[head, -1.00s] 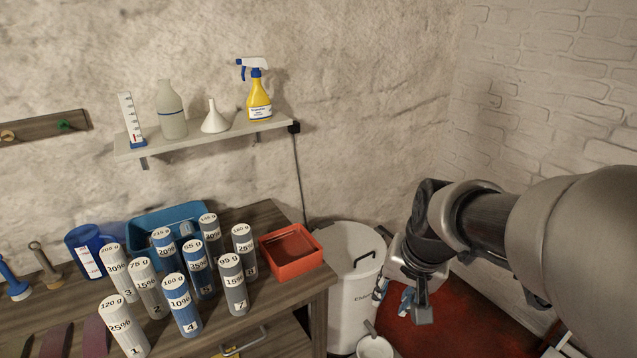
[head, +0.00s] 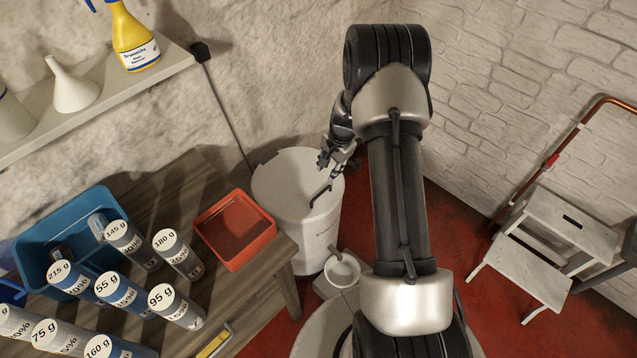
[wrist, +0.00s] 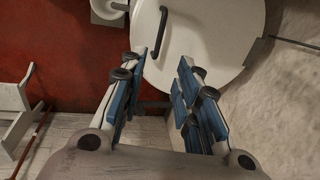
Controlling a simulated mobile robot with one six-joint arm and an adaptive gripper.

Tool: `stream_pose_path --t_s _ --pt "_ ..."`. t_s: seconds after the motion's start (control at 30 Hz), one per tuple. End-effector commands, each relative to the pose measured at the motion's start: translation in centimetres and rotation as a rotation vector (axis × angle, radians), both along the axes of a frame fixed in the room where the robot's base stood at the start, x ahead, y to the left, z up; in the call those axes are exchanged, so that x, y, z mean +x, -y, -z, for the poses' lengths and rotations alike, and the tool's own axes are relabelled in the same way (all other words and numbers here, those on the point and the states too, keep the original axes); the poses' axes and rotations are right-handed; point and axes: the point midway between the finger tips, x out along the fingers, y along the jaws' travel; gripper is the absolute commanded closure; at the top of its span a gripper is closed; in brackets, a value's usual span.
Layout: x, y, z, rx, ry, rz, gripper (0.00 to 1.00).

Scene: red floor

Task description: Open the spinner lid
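The spinner (head: 301,219) is a white drum on the red floor, right of the wooden bench. Its round white lid (head: 275,190) is closed and carries a dark bar handle (head: 320,195). The lid (wrist: 208,60) and the handle (wrist: 154,32) also show in the wrist view. My gripper (head: 338,167) is above the far right part of the lid, apart from the handle. In the wrist view my gripper (wrist: 160,75) has its blue-padded fingers spread wide with nothing between them, and the handle lies ahead of the fingertips, a little left.
The wooden bench (head: 178,203) stands left of the spinner with a red tray (head: 262,244), a blue bin (head: 38,231) and several labelled cylinders. A small white bowl (head: 341,270) is in front of the spinner. A white step stool (head: 525,272) stands right on open red floor.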

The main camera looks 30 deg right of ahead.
Motion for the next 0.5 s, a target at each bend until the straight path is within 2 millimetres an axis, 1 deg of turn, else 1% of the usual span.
stream_pose_path --t_s 0.03,0.5 --pt "0.1 -0.2 1.3 0.002 -0.004 -0.002 0.7" --pt "2.0 -0.8 11.3 0.0 -0.002 -0.003 0.7"
